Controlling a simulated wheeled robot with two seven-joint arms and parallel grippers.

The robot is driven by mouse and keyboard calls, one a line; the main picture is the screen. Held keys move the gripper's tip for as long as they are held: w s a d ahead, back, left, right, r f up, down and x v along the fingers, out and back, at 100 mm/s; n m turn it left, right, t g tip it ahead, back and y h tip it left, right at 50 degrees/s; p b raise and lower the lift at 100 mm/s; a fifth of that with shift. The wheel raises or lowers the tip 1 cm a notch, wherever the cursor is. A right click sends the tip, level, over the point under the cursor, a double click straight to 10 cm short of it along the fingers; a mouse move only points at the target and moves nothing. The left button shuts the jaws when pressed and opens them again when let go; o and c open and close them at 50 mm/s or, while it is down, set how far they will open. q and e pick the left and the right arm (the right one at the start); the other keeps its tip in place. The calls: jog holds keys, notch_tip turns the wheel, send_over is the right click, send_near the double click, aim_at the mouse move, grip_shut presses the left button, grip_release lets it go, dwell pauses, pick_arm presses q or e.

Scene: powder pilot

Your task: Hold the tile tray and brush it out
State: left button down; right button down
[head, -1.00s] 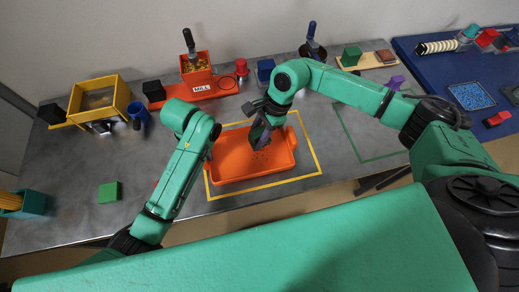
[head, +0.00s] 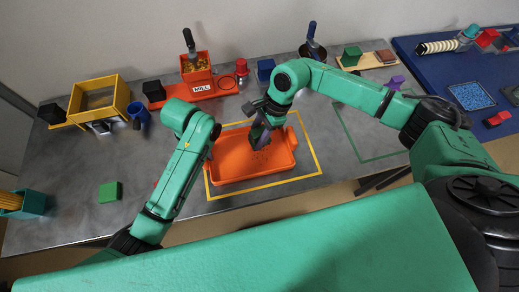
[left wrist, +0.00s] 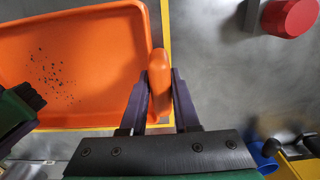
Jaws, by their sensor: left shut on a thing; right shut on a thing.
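The orange tile tray (head: 232,172) lies inside a yellow outline on the grey table. My left gripper (left wrist: 159,98) is shut on the tray's rounded orange handle, seen in the left wrist view; in the head view my left arm hides most of that grip. Dark specks lie scattered on the tray floor (left wrist: 95,60). My right gripper (head: 261,128) is over the tray's far part, shut on a brush. The brush (left wrist: 22,108) shows at the left edge of the left wrist view, green with dark bristles, over the tray. Whether the bristles touch the floor is unclear.
An orange mill (head: 197,75) and a red knob-shaped piece (head: 241,67) stand behind the tray. A yellow frame (head: 97,98) is at the back left. A green block (head: 109,192) lies on the left. A green outline (head: 372,135) on the right encloses mostly free table.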

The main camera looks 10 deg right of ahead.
dwell(0.3)
jog(key=w+m, duration=0.1)
jog(key=m, duration=0.1)
jog(key=w+a+m+t, duration=0.1)
jog(key=w+m, duration=0.1)
jog(key=w+a+m+t, duration=0.1)
jog(key=shift+w+f+m, duration=0.1)
jog(key=shift+w+m, duration=0.15)
jog(key=shift+m, duration=0.15)
jog(key=shift+f, duration=2.15)
jog(key=shift+f, duration=0.5)
jog(key=shift+s+d+f, duration=0.1)
jog(key=shift+s, duration=4)
jog(key=shift+w, duration=4.15)
